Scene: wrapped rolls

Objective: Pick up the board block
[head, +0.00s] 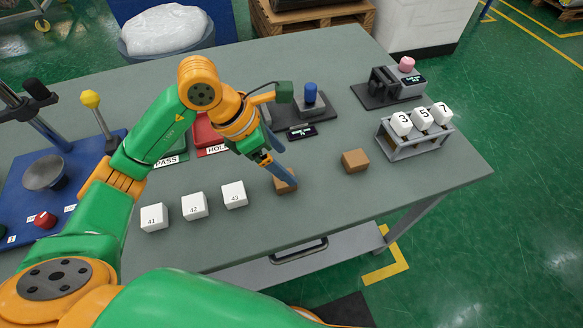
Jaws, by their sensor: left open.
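Two brown blocks lie on the grey-green table (330,90); I cannot tell from markings which is the board block. The nearer brown block (287,187) is at the middle of the front part of the table, partly hidden by my left gripper. The other brown block (355,161) stands clear to its right. My left gripper (279,172) is open and points down at the nearer block, with its fingers over or beside it. Whether the fingers touch the block cannot be told. My right gripper is out of view.
White blocks 41 (154,218), 42 (194,206) and 43 (235,195) stand left of the gripper. PASS (172,157) and HOLD (212,135) trays lie behind it. A blue-knobbed device (310,100) is behind.

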